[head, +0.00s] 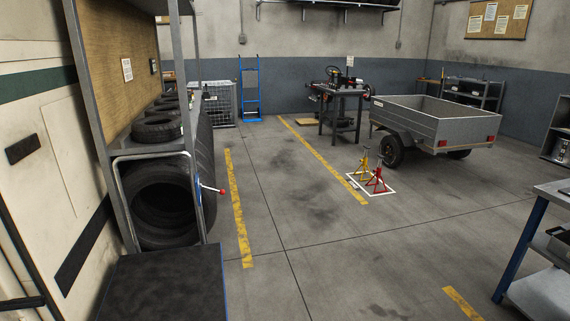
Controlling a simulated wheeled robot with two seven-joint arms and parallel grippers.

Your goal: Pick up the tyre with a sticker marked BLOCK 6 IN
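Several black tyres are in the rack at the left of the head view. A large tyre (165,240) stands upright in the lower bay, with its open centre facing me. A smaller tyre (157,130) lies flat on the shelf above it, with more tyres (168,104) behind. I cannot make out a sticker reading BLOCK 6 IN on any of them. Neither of my grippers is in view.
The rack (92,115) has a red-tipped bar (220,191) sticking out right. A dark-topped block (160,285) stands before it. Red and yellow stands (375,181), a grey trailer (450,125) and a workbench (553,192) are further right. The middle floor is clear.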

